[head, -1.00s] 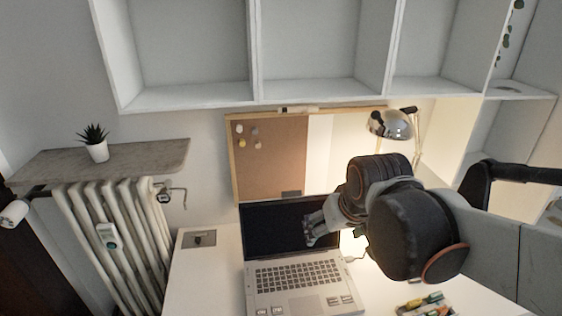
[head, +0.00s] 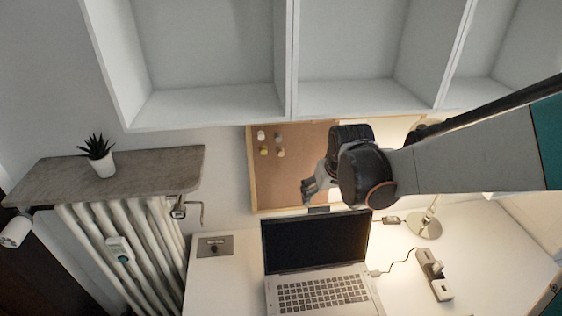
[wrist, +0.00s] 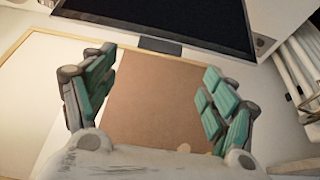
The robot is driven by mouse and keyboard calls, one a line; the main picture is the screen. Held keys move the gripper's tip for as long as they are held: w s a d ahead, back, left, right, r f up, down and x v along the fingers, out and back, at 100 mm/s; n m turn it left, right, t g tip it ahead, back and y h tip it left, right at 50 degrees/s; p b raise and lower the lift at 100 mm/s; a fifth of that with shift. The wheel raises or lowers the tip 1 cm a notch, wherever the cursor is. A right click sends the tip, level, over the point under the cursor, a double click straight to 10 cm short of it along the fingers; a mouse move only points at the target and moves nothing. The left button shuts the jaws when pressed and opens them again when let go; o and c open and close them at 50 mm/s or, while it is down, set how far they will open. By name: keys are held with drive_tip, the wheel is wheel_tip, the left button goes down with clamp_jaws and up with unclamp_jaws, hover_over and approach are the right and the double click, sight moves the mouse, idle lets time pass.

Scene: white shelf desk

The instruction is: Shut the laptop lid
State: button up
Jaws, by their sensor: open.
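The laptop (head: 318,265) stands open on the white desk in the head view, its dark screen (head: 315,242) upright and its keyboard facing me. My gripper (head: 307,192) is above the top edge of the screen, toward the cork board behind it, and looks apart from the lid. In the wrist view the fingers of my gripper (wrist: 158,88) are spread wide with nothing between them. The dark screen (wrist: 185,18) shows at the top of the wrist view, beyond the fingertips. The laptop's front edge is cut off in the head view.
A cork board (head: 285,165) hangs on the wall behind the laptop. White shelves (head: 210,105) overhang above. A lamp base (head: 424,225) and a power strip (head: 433,275) sit to the right on the desk (head: 480,245). A radiator (head: 130,250) stands left.

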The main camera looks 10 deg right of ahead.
sight(319, 207)
drive_tip(key=b+x, duration=0.2)
drive_tip(key=x, duration=0.6)
drive_tip(key=shift+f, duration=0.15)
